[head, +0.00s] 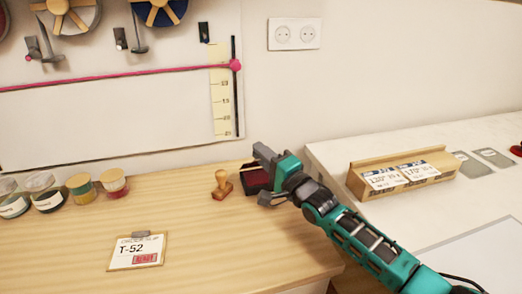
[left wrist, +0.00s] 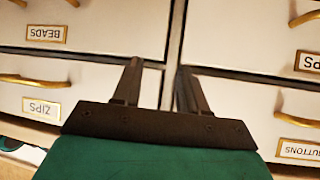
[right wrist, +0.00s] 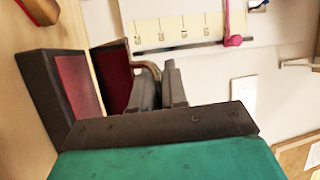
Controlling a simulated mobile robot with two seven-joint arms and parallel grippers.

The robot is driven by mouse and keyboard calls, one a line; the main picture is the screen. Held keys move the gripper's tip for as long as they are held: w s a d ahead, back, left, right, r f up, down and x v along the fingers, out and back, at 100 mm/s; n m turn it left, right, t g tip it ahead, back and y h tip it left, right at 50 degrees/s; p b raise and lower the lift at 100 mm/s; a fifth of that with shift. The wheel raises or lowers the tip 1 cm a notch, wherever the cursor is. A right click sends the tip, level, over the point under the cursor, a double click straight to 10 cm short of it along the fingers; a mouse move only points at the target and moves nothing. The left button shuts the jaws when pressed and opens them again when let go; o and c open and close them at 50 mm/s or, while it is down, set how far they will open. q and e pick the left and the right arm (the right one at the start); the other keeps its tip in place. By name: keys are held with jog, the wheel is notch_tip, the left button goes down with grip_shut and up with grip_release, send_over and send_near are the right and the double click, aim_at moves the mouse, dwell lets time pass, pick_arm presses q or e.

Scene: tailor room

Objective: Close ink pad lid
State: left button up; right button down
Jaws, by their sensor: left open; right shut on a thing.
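The ink pad (head: 254,178) stands open on the wooden table, dark with a red inside. In the right wrist view its base with the red pad (right wrist: 78,85) is at the left. Its raised lid (right wrist: 114,72) stands beside it, with a curved brown handle (right wrist: 150,68). My right gripper (head: 261,152) is at the ink pad; its fingers (right wrist: 160,78) are close together on the lid handle, partly hiding it. My left gripper (left wrist: 158,72) is open and empty before drawer fronts, away from the pad.
A wooden stamp (head: 222,186) stands just left of the ink pad. Several jars (head: 80,188) line the table's back left. An order slip (head: 138,250) lies in front. A wooden card holder (head: 400,175) stands on the white table at right. Labelled drawers (left wrist: 90,65) face my left gripper.

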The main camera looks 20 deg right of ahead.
jog(key=shift+r, duration=0.4)
jog(key=c, duration=1.5)
grip_release()
jog(key=shift+c, duration=0.2)
jog(key=shift+s, duration=0.2)
jog(key=shift+f, duration=0.1)
jog(key=shift+s, duration=0.1)
jog(key=shift+s+d+p, duration=0.15)
jog(key=shift+s+p, duration=0.05)
jog(key=shift+p, duration=0.1)
jog(key=p+v, duration=0.4)
jog(key=v, duration=0.7)
jog(key=shift+s+f+p, duration=0.1)
jog(key=shift+s+p, duration=0.05)
jog(key=shift+p, duration=0.25)
jog(key=shift+s+d+f, duration=0.15)
jog(key=shift+s+d, duration=0.1)
jog(key=shift+s, duration=0.15)
